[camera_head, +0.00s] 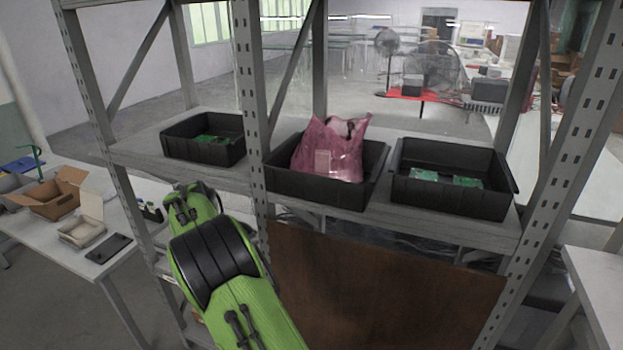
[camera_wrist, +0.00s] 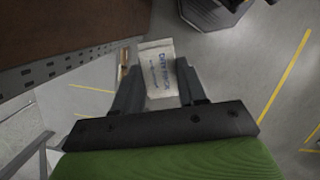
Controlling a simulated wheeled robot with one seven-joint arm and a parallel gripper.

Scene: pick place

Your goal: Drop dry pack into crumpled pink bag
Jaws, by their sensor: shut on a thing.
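The crumpled pink bag (camera_head: 330,150) stands in the middle black bin (camera_head: 318,190) on the shelf in the head view. In the wrist view my gripper (camera_wrist: 158,88) is shut on the dry pack (camera_wrist: 158,70), a small pale packet with dark print, held between the two fingers. The floor shows beyond the pack. In the head view my green arm reaches down at the left of the bag, below shelf height, and my gripper and the pack are hidden there. The pack is apart from the bag.
Black bins with green boards stand left (camera_head: 204,139) and right (camera_head: 452,181) of the middle one on the grey shelf (camera_head: 140,147). Metal uprights (camera_head: 247,80) and a brown panel (camera_head: 385,285) below the shelf are obstacles. A table (camera_head: 40,225) with boxes stands left.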

